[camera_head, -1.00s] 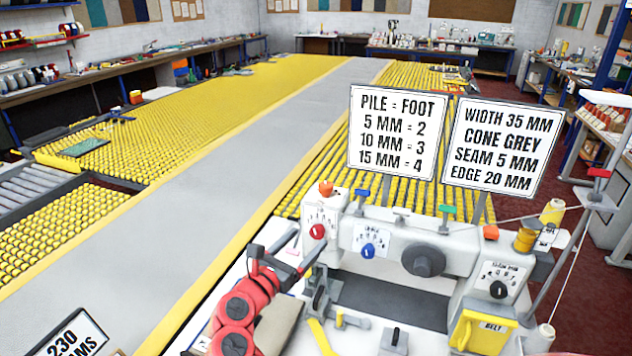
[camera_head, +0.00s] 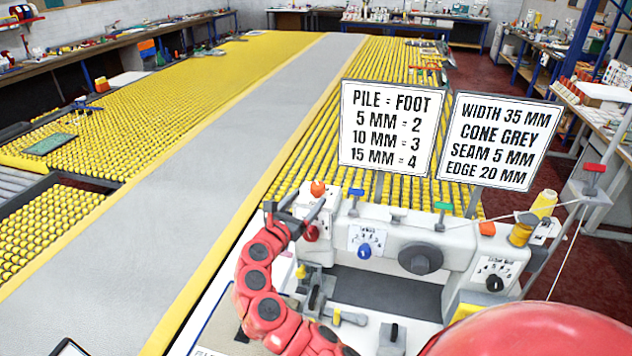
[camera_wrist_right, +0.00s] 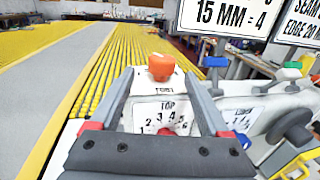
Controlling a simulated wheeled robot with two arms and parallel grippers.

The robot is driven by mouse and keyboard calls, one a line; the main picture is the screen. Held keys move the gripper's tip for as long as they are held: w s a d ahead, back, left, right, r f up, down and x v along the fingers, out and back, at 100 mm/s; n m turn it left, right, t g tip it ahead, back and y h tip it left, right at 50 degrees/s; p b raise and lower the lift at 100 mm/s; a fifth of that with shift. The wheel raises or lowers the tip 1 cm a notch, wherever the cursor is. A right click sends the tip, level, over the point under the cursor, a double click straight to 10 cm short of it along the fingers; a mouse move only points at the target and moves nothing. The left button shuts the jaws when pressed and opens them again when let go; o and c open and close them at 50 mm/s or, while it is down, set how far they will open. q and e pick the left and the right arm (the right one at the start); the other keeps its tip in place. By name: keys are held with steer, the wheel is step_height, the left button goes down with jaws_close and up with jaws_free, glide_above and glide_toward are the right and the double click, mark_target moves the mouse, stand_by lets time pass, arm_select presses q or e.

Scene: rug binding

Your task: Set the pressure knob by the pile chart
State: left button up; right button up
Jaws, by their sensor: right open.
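The pile chart (camera_head: 390,128) is a white sign behind the sewing machine: 5 mm = 2, 10 mm = 3, 15 mm = 4. The red knob (camera_head: 311,233) is on the machine's left end, partly covered by my gripper. In the right wrist view its dial plate (camera_wrist_right: 166,112) shows figures 1 to 4 and the word TOP; the knob (camera_wrist_right: 168,131) is mostly hidden behind the gripper body, so its setting is unclear. My right gripper (camera_head: 297,204) is open, its fingers either side of this dial, apparently holding nothing. My left gripper is out of view.
An orange ball-shaped top (camera_wrist_right: 161,67) stands above the dial. A blue knob (camera_head: 364,251) and a dark handwheel (camera_head: 420,258) are to the right. A second sign (camera_head: 500,142) gives width, cone, seam and edge. Yellow roller tables lie left and behind.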

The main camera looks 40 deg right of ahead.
mark_target(315, 191)
steer(key=x, duration=0.3)
steer(key=p+x, duration=0.1)
steer(key=shift+s+d+r, duration=0.1)
steer(key=shift+d+r, duration=0.15)
steer(key=shift+d, duration=0.15)
steer(key=shift+w+d+f, duration=0.2)
steer(key=shift+w+d, duration=0.3)
steer(key=shift+s, duration=0.1)
steer(key=shift+c, duration=0.4)
jaws_close()
